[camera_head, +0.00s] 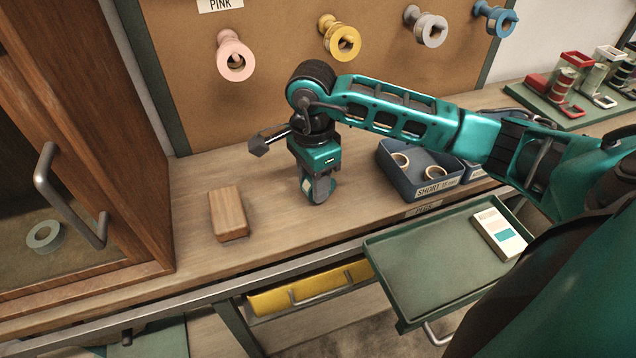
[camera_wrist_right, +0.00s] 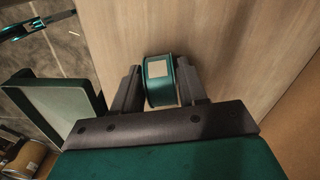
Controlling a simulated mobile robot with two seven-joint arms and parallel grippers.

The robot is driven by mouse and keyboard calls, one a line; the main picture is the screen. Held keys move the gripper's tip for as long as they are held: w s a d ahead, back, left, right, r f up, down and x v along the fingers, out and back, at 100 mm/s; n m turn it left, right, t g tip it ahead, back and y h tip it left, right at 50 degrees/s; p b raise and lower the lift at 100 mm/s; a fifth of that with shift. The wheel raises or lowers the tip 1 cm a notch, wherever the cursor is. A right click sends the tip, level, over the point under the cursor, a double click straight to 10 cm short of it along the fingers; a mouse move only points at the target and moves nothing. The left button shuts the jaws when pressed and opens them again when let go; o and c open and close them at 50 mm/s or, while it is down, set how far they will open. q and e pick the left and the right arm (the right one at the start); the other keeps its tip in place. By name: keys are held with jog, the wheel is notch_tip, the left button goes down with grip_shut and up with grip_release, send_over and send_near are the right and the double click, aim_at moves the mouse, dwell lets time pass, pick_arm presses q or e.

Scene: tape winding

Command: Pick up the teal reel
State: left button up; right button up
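The teal reel (camera_wrist_right: 160,80) stands on edge between the fingers of my right gripper (camera_wrist_right: 160,90) in the right wrist view. Whether the reel's underside touches the bench is hard to tell.
A wooden block (camera_head: 228,213) lies left of the gripper. A blue bin (camera_head: 420,188) marked SHORT holds tape rolls to the right. A green tray (camera_head: 425,270) with a card (camera_head: 498,234) sits in front. A cabinet (camera_head: 130,200) stands left; a pegboard (camera_head: 280,80) with reels stands behind.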

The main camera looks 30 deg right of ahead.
jog(key=c, duration=0.7)
notch_tip(320, 180, up, 20)
jog(key=p, duration=0.3)
jog(key=a+f+n, duration=0.2)
jog(key=f+n, duration=0.1)
jog(key=n, duration=0.3)
jog(key=a+f+n, duration=0.2)
jog(key=f+n, duration=0.1)
jog(key=n, duration=0.3)
jog(key=a+f+n, duration=0.2)
jog(key=f+n, duration=0.1)
jog(key=n, duration=0.3)
jog(key=shift+s, duration=0.3)
